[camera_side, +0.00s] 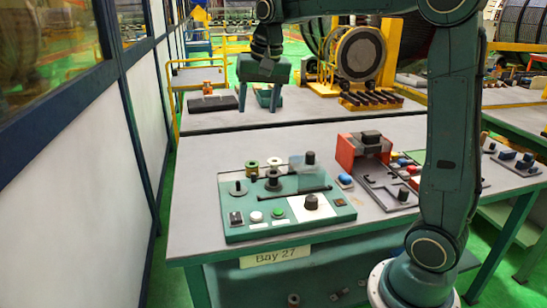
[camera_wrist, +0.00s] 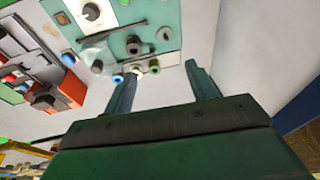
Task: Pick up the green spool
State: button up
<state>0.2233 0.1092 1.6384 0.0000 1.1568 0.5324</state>
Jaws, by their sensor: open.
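The green spool (camera_side: 252,168) stands at the back left edge of the teal winding board (camera_side: 240,222) in the side view. In the wrist view the green spool (camera_wrist: 154,67) appears between the fingertips, with a white spool (camera_wrist: 136,71) and a blue spool (camera_wrist: 117,79) to its left. My gripper (camera_side: 258,110) is open and empty, pointing down above and behind the board in the side view. Its two spread fingers (camera_wrist: 161,71) also show in the wrist view. The spool looks clear of both fingers.
Dark pegs (camera_side: 273,181) and a black knob (camera_side: 311,202) rise from the board near the spool. A red block (camera_side: 350,150) stands to the right beside a dark fixture tray. The grey table (camera_side: 200,160) left of the board is clear.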

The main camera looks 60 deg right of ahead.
jog(key=w+d+f+m+g, duration=0.1)
jog(key=w+d+f+m, duration=0.3)
jog(key=w+d+f, duration=0.35)
jog(key=m+g, duration=0.2)
jog(key=m, duration=0.2)
send_over(252, 167)
jog(key=w+d, duration=0.2)
notch_tip(252, 167, down, 9)
jog(key=shift+y, duration=0.3)
jog(key=shift+s+f, duration=0.15)
jog(key=shift+f, duration=2)
jog(key=shift+s+f, duration=0.1)
jog(key=shift+f, duration=2)
jog(key=shift+f, duration=0.1)
jog(key=shift+f, duration=2.5)
jog(key=c, duration=0.8)
jog(key=shift+o, duration=0.2)
